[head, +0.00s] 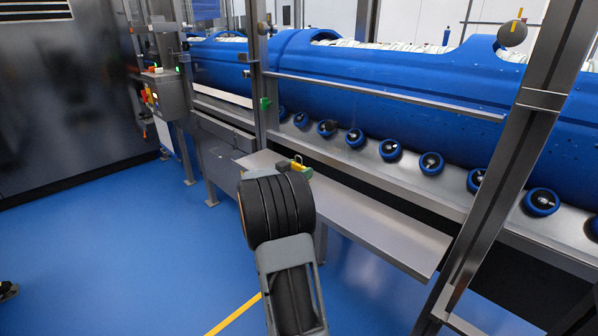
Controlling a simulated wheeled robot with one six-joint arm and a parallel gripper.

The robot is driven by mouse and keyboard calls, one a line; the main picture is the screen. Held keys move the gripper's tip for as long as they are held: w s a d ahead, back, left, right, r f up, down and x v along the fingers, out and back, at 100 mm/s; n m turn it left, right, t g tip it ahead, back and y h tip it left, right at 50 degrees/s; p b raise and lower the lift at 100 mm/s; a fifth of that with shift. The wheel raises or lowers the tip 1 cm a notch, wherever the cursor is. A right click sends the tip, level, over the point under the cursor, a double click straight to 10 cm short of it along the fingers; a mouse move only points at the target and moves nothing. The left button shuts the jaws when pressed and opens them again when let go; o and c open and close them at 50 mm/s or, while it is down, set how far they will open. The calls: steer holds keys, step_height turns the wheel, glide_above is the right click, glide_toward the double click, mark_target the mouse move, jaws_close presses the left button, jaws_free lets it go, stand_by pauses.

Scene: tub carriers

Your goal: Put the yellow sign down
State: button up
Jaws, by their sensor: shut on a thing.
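My arm reaches up the middle of the head view, and its thick black wrist hides most of my gripper (285,166). The gripper is shut on the yellow sign (298,164), of which only a small yellow part shows past the arm. Small green and red bits show beside it. The sign is over or at the left part of a grey metal shelf (375,222). I cannot tell whether it touches the shelf.
The shelf's right part is bare. Behind it runs a long blue tub carrier (400,105) above a row of blue-rimmed rollers (390,149). A steel post (510,165) stands at right. A control box (163,95) stands at left. Blue floor (110,240) is open.

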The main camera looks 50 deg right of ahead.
steer(key=o, duration=1)
steer(key=shift+r, duration=0.1)
steer(key=shift+r+p, duration=0.2)
steer(key=shift+p, duration=0.4)
steer(key=a+p, duration=0.1)
steer(key=a, duration=1.1)
steer(key=shift+s+a+f+n+t+y, duration=0.65)
steer(key=shift+s+a+f+n+y, duration=0.6)
steer(key=shift+s+a+n+y, duration=2.5)
steer(key=shift+s+a+f+n+t+y, duration=0.95)
steer(key=shift+a+n+y, duration=1.45)
steer(key=shift+a, duration=3.5)
steer(key=shift+s+a+f+n+t+y, duration=0.4)
steer(key=shift+s+a+f+n+y, duration=1.35)
steer(key=shift+a+n+y, duration=2.2)
